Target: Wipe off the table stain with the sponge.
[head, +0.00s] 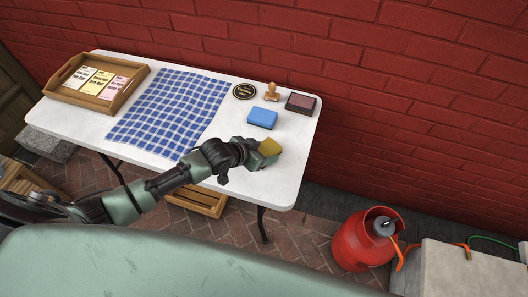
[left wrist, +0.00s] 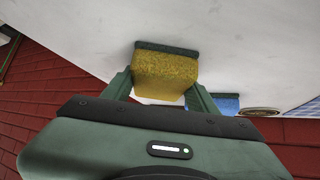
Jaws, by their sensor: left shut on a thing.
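My left gripper (head: 259,153) is shut on a yellow sponge (head: 270,147) over the right front part of the white table (head: 293,160). In the left wrist view the sponge (left wrist: 165,76) sits between the two fingers, with its dark green scouring side (left wrist: 168,47) toward the tabletop. I cannot tell whether it touches the table. I make out no clear stain on the bare tabletop; the gripper and sponge hide part of it. My right gripper is not in view.
A checked cloth (head: 170,108) and a wooden tray (head: 98,103) with cards lie left. A red gas bottle (head: 362,243) stands on the floor.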

